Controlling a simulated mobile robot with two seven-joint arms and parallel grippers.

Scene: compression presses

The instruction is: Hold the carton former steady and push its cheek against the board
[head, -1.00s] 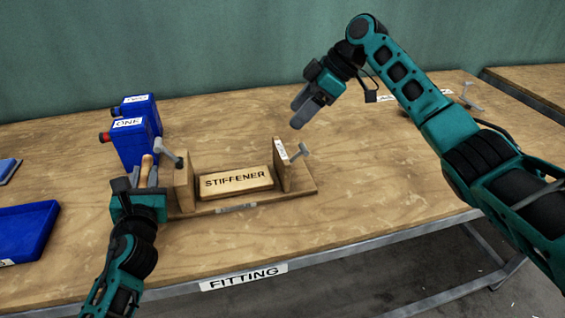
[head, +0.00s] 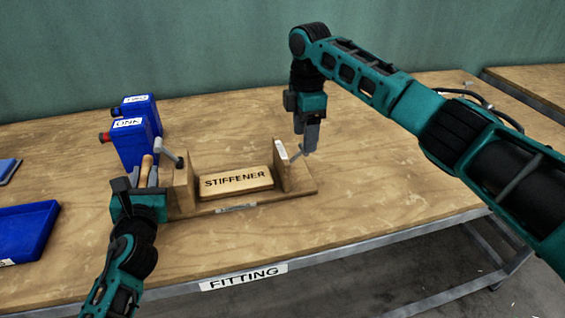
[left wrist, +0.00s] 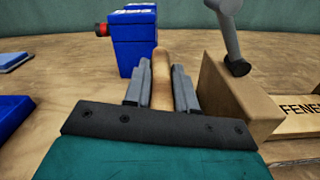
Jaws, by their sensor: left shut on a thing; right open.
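The carton former (head: 238,207) is a wooden base with an upright cheek at each end. The board (head: 236,181), marked STIFFENER, lies between the left cheek (head: 184,190) and the right cheek (head: 293,174). A grey handle (head: 171,154) sticks out at the left cheek and another (head: 297,154) at the right one. My left gripper (head: 144,177) is shut on a wooden handle (head: 147,165) beside the left cheek; the handle also shows in the left wrist view (left wrist: 161,76). My right gripper (head: 311,138) is open, pointing down at the right cheek's grey handle; contact cannot be told.
Two blue containers (head: 136,143) labelled ONE and TWO stand behind the former at left. A blue tray (head: 28,232) lies at the far left. The table's front edge carries a FITTING label (head: 244,276). Bare tabletop lies right of the former.

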